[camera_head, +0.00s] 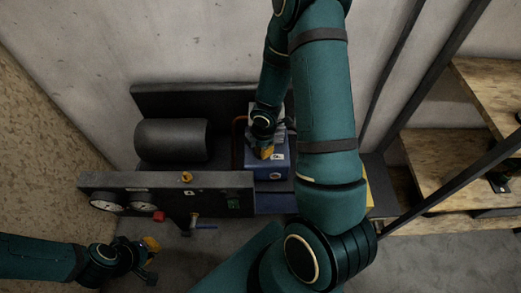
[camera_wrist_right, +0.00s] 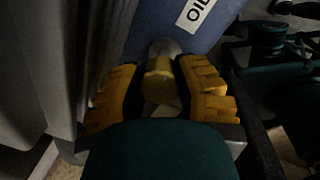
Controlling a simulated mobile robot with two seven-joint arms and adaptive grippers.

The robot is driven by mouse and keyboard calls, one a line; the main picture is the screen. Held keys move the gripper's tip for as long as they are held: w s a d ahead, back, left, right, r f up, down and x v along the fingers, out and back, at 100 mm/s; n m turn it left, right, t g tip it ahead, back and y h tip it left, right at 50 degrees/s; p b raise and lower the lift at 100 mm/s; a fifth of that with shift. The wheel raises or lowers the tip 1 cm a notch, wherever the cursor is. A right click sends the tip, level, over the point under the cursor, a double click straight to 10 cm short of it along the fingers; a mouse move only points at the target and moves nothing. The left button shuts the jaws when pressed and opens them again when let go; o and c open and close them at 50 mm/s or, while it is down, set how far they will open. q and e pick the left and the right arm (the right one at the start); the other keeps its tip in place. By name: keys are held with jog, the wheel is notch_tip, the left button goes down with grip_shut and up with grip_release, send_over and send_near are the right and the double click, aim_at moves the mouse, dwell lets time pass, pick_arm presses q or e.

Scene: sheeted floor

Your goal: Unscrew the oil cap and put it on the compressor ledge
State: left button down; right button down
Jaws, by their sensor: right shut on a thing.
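The oil cap (camera_wrist_right: 158,82) is a yellow cylinder in the right wrist view, between the yellow pads of my right gripper (camera_wrist_right: 160,98). A pale round neck shows just beyond it, against a blue housing with an OIL label. I cannot tell whether the cap is still seated. In the head view my right gripper (camera_head: 264,151) is at the front of the blue unit (camera_head: 271,173) and covers the cap. The compressor's dark ledge (camera_head: 150,180) runs across the front, above the gauges. My left gripper (camera_head: 151,260) is open and empty at lower left, apart from the compressor.
A dark cylindrical tank (camera_head: 172,140) lies behind the ledge. Wooden shelves (camera_head: 455,165) with dark posts stand at right. Much of the ledge top is bare.

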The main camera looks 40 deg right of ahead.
jog(key=shift+r+p, duration=1.05)
jog(key=shift+r, duration=0.2)
jog(key=shift+r+p, duration=1.75)
jog(key=shift+r, duration=0.2)
jog(key=w+a+r+m, duration=0.2)
jog(key=a+r+m, duration=0.2)
jog(key=a+m, duration=0.4)
jog(key=w+a+r+m+g+h, duration=0.1)
jog(key=w+a+r+m, duration=0.1)
jog(key=a+r+m, duration=0.3)
jog(key=a+m, duration=0.3)
jog(key=m, duration=0.1)
jog(key=shift+f, duration=0.1)
